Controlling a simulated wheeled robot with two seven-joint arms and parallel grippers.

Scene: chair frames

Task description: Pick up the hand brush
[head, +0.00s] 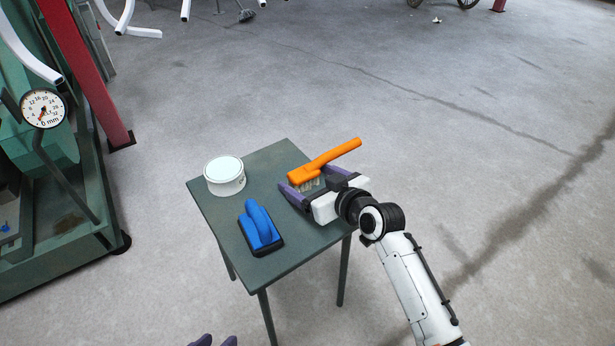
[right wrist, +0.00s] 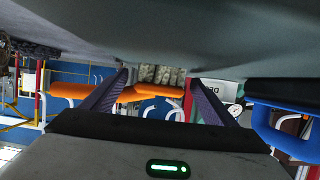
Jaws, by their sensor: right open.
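An orange hand brush (head: 324,163) with pale bristles is at the right back part of the small dark table (head: 262,165). Its handle points up and right, past the table edge. My right gripper (head: 308,181) is open, with its purple fingers on either side of the bristle end. In the right wrist view the bristles of the brush (right wrist: 160,75) show between the two fingers (right wrist: 150,98), with space at the sides. Whether a finger touches it I cannot tell. My left gripper (head: 215,341) shows only as two separated purple fingertips at the bottom edge, empty.
A white round tub (head: 225,177) stands at the table's left back. A blue-handled tool with a dark base (head: 260,228) lies near the front; its blue handle also shows in the right wrist view (right wrist: 285,135). A green machine (head: 55,235) stands left. Floor on the right is clear.

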